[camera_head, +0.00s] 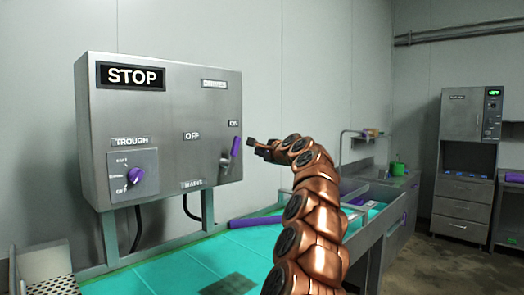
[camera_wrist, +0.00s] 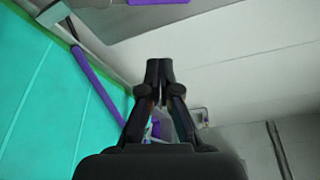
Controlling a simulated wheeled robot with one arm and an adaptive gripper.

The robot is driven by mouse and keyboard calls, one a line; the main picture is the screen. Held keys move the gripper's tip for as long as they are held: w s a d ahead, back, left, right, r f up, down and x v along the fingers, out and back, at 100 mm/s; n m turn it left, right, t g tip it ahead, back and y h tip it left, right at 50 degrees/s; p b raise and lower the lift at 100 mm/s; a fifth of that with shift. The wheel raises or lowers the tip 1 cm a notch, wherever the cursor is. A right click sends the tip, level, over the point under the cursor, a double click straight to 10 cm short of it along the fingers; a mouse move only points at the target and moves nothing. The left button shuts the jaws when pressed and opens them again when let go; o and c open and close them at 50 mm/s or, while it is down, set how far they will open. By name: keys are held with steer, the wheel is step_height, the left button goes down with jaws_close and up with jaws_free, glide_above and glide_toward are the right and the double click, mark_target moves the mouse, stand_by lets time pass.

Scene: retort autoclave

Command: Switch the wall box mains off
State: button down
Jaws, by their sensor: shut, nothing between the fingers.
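The grey metal wall box (camera_head: 165,115) stands on posts at the left in the head view. The grip points up, leaning slightly right, close under a small label too blurred to read. An OFF label (camera_head: 191,135) is to its left. My gripper (camera_head: 250,143) is shut and empty just right of the grip, seemingly apart from it. The shut fingertips (camera_wrist: 159,68) show in the wrist view, with a purple piece at the top edge, perhaps the grip.
A purple TROUGH knob (camera_head: 135,176) is on the box's lower left, under a STOP sign (camera_head: 132,76). A teal surface (camera_head: 190,262) with a purple bar (camera_head: 255,221) lies below. A sink bench (camera_head: 395,200) and a steel cabinet (camera_head: 463,165) stand to the right.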

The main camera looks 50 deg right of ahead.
mark_target(233, 155)
steer(key=w+a+p, duration=0.1)
steer(key=w+p, duration=0.2)
steer(key=w, duration=0.3)
steer(key=shift+w+a+r, duration=0.15)
steer(key=shift+w+r, duration=0.2)
steer(key=shift+w, duration=0.05)
stand_by(1.2)
steer(key=shift+a, duration=0.15)
stand_by(0.3)
